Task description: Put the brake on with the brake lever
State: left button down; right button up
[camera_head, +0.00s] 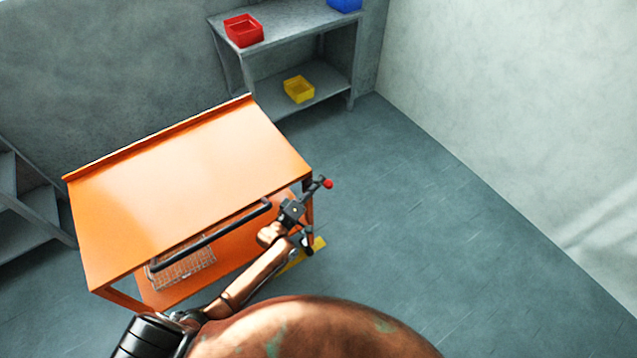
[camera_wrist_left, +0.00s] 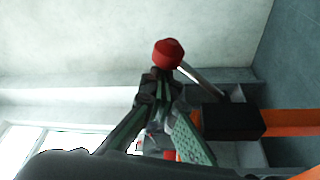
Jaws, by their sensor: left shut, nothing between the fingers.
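The brake lever is a thin rod with a red knob (camera_head: 327,183) at its end, beside the right end of the orange cart (camera_head: 190,180). In the left wrist view the red knob (camera_wrist_left: 168,53) shows at the fingertips, and the pale rod (camera_wrist_left: 203,82) slants down right to a black block (camera_wrist_left: 234,121). My left gripper (camera_head: 316,187) is at the cart's right corner with its tips close to the knob. It is shut with nothing between its fingers (camera_wrist_left: 160,85). Whether the fingertips touch the knob I cannot tell. My right gripper is out of view.
A black push handle (camera_head: 210,236) runs along the cart's near edge, by my left arm. A wire mesh basket (camera_head: 185,270) is on the lower deck. A grey shelf (camera_head: 290,20) with red (camera_head: 243,30) and yellow (camera_head: 299,89) bins stands behind. Floor to the right is clear.

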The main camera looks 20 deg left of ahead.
pick_arm(q)
jog(key=shift+f, duration=0.1)
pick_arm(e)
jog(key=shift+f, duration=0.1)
